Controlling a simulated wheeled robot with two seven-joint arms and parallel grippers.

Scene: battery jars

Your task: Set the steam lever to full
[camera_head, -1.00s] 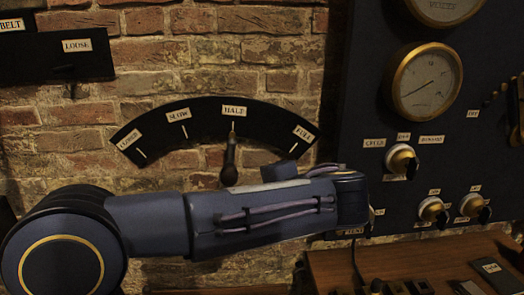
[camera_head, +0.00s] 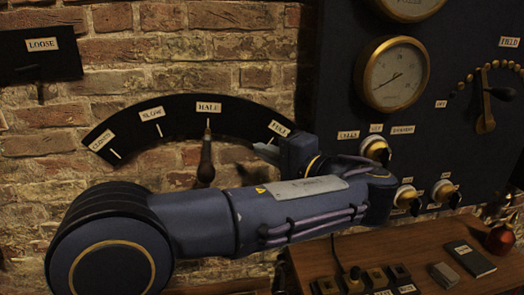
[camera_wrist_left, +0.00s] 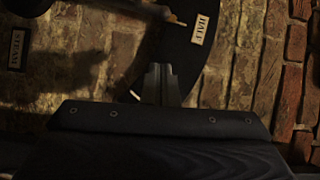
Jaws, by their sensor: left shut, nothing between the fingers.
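The steam lever (camera_head: 206,162) has a dark handle hanging down below a black arc plate (camera_head: 180,113). Its pointer stands at the HALF label (camera_head: 208,107). The plate also bears CLOSED, SLOW and FULL (camera_head: 279,129) labels. My left gripper (camera_head: 262,150) is shut and empty, to the right of the lever handle and just below the FULL label, apart from the handle. In the left wrist view the gripper (camera_wrist_left: 160,78) points at the plate, with the HALF label (camera_wrist_left: 199,29) and part of the lever (camera_wrist_left: 165,15) at the top. My right gripper is not in view.
A dark panel with a brass gauge (camera_head: 393,74) and several knobs stands at the right. A wooden bench (camera_head: 330,258) with small blocks lies below it. The brick wall lies behind.

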